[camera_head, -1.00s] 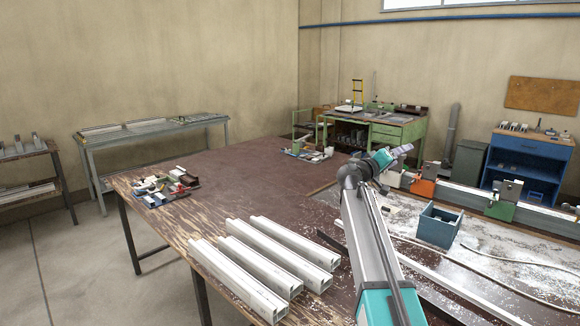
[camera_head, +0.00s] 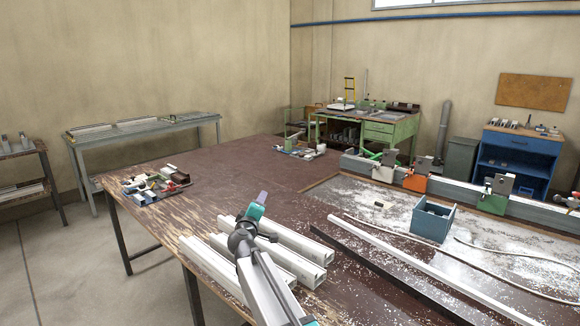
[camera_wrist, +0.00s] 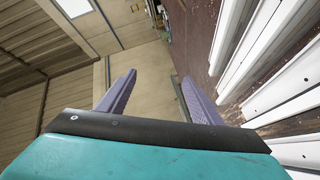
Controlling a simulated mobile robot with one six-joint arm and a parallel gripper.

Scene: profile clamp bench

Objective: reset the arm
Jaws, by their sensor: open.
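My gripper (camera_head: 262,198) is above the near end of the brown table, over the white aluminium profiles (camera_head: 290,238). In the wrist view my gripper (camera_wrist: 158,92) shows two purple-grey fingers spread wide apart with nothing between them. The profiles also show at the right of the wrist view (camera_wrist: 262,62). They lie side by side on the table, and my arm hides part of them in the head view.
A row of clamps on a grey rail (camera_head: 450,188) runs along the table's right side. A blue-grey open box (camera_head: 432,222) stands before it. Small parts (camera_head: 155,186) lie at the table's left edge. The middle of the brown table (camera_head: 235,172) is clear.

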